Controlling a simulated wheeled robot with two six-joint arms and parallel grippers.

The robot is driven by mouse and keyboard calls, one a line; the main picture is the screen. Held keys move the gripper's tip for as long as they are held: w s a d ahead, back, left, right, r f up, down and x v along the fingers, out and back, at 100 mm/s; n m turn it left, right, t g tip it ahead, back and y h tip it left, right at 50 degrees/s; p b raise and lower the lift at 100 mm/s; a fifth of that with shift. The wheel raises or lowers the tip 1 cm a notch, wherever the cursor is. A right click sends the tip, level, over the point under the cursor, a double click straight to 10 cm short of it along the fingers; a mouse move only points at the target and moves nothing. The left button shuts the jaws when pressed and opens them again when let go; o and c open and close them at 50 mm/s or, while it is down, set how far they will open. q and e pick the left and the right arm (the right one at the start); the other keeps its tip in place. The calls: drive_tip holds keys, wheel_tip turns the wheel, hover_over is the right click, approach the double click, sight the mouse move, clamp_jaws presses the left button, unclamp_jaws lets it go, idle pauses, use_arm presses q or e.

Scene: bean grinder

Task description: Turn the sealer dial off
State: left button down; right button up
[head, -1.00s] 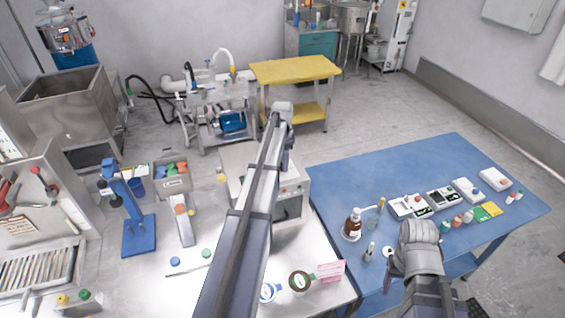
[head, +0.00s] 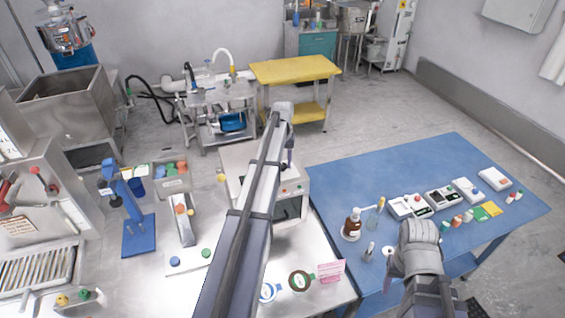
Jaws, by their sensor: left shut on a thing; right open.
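A pale box-shaped machine (head: 238,162) stands at the middle of the bench, with small red controls (head: 297,190) on its front edge. I take it to be the sealer; its dial is too small or hidden to make out. My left arm crosses in front of it and bends down at its far end. My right gripper (head: 388,278) is open and empty over the near left part of the blue table.
The blue table (head: 375,172) holds a brown pump bottle (head: 352,222), white scales (head: 408,206) and small jars. A blue press stand (head: 138,235) and a parts bin (head: 171,176) stand on the bench at left. Pink cards (head: 331,271) lie near the bench's right corner.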

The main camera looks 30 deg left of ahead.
use_arm(q)
drive_tip(key=n, duration=0.4)
drive_tip(key=shift+n, duration=0.3)
drive_tip(key=n, duration=0.4)
drive_tip(key=shift+n, duration=0.3)
drive_tip(key=n, duration=0.4)
drive_tip(key=shift+n, duration=2.4)
drive_tip(key=shift+c, duration=1.9)
unclamp_jaws()
drive_tip(key=shift+w, duration=0.1)
